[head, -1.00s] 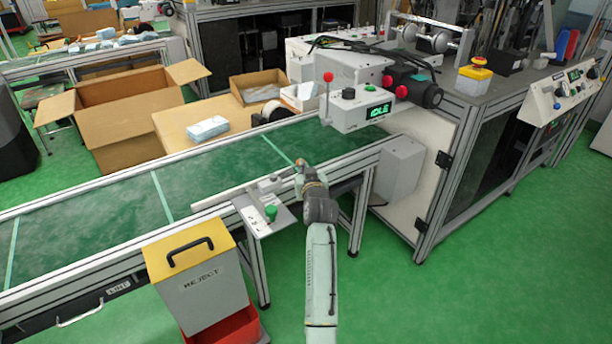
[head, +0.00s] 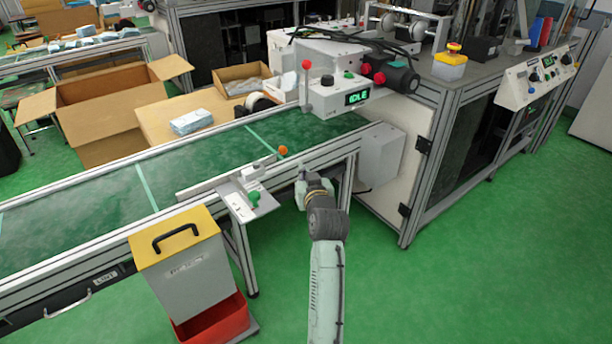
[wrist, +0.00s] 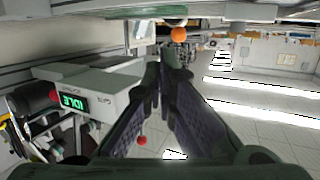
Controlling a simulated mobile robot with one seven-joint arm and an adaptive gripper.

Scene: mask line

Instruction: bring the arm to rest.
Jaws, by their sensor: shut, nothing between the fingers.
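My gripper (head: 301,181) is at the end of my arm, in front of the conveyor's near rail and apart from it in the head view. In the wrist view its two dark fingers (wrist: 160,68) come together at the tips, with nothing between them. The green conveyor belt (head: 200,165) runs behind it. A small orange knob or ball (head: 283,150) shows at the belt's near edge, just beyond the gripper; it also shows past the fingertips in the wrist view (wrist: 179,34).
A control box (head: 335,95) reading IDLE overhangs the belt. A small panel with a green button (head: 254,196) juts from the near rail. A yellow-topped reject bin (head: 190,265) stands lower left. A machine frame (head: 425,165) is at right. Green floor (head: 480,270) is clear at lower right.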

